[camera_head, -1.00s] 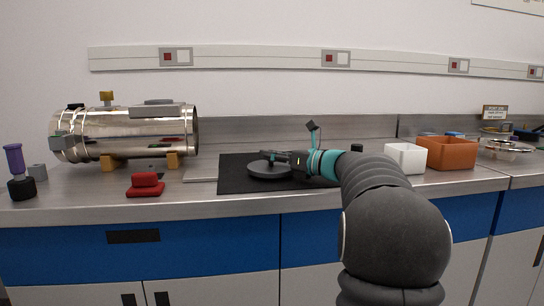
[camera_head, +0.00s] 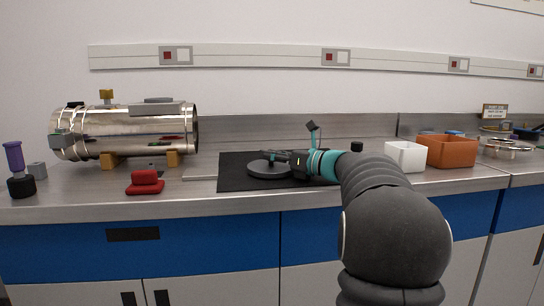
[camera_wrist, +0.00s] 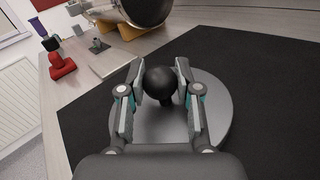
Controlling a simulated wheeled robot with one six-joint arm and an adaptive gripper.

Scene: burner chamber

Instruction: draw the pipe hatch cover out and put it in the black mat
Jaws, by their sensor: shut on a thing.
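The pipe hatch cover (camera_head: 268,170) is a grey disc with a round dark knob; it is low over or resting on the black mat (camera_head: 236,182), and I cannot tell whether it touches. In the wrist view the cover (camera_wrist: 217,117) lies within the mat's outline (camera_wrist: 270,80). My gripper (camera_head: 272,156) is at the cover from the right. In the wrist view my gripper (camera_wrist: 160,84) has its fingers on both sides of the knob, shut on it. The steel pipe (camera_head: 130,134) lies on its side on wooden blocks at the left; its right end faces the mat.
A red block (camera_head: 145,183) lies on the counter before the pipe. A purple-handled tool (camera_head: 15,163) and a small grey block (camera_head: 37,170) are at far left. A white bin (camera_head: 406,157) and an orange bin (camera_head: 447,152) stand right of my arm.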

